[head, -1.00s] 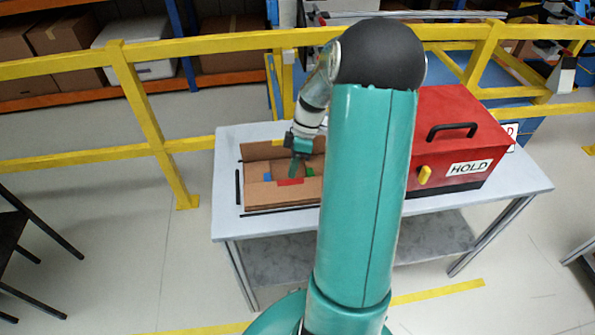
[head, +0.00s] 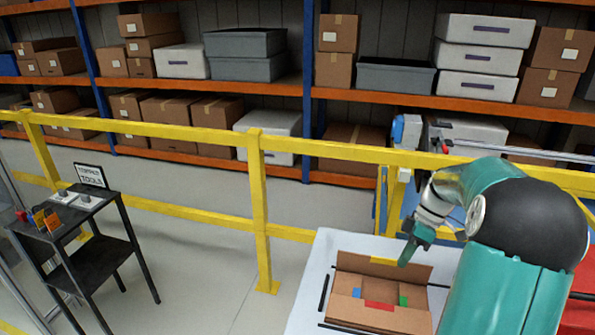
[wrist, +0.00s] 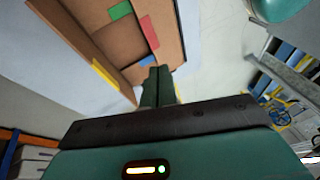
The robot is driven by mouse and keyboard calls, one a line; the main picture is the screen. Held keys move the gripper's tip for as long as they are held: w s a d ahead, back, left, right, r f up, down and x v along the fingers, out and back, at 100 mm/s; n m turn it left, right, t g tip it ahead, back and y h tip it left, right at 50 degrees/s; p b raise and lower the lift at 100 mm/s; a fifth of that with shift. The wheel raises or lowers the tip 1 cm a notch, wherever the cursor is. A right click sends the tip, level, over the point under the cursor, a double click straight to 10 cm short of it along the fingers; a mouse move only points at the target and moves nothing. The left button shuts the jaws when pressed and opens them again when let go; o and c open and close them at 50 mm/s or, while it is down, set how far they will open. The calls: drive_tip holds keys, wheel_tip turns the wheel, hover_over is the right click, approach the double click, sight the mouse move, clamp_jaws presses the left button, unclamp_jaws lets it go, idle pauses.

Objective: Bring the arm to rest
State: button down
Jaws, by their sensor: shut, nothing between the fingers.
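My gripper (head: 408,252) is at the end of my teal arm, above the open cardboard box on the white table. Its fingers are together with nothing between them, and they also show in the wrist view (wrist: 157,80). The cardboard box (head: 348,308) has a raised flap at the back and bears red, blue and green patches. In the wrist view the box (wrist: 165,22) lies beyond the fingertips, and a yellow patch also shows on it. My fingers look apart from the box.
The white table (head: 312,285) carries the box, and a red case (head: 580,300) is mostly hidden behind my arm. A yellow railing (head: 258,200) runs behind the table, with loaded shelves beyond. A black stand (head: 85,235) with a tools sign is at the left, with open floor between.

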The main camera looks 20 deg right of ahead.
drive_tip(key=s+a+r+m+t+h, duration=0.1)
drive_tip(key=a+r+m+h, duration=0.1)
drive_tip(key=a+r, duration=0.45)
drive_tip(key=s+a+r+m+h, duration=0.2)
drive_tip(key=a+r, duration=0.1)
drive_tip(key=a, duration=0.7)
drive_tip(key=s+a+r+m+t, duration=0.2)
drive_tip(key=s+a+m+t, duration=0.3)
drive_tip(key=s+a, duration=0.5)
drive_tip(key=a, duration=0.3)
drive_tip(key=shift+s+m+h, duration=0.3)
drive_tip(key=shift+h, duration=0.1)
drive_tip(key=shift+a, duration=0.2)
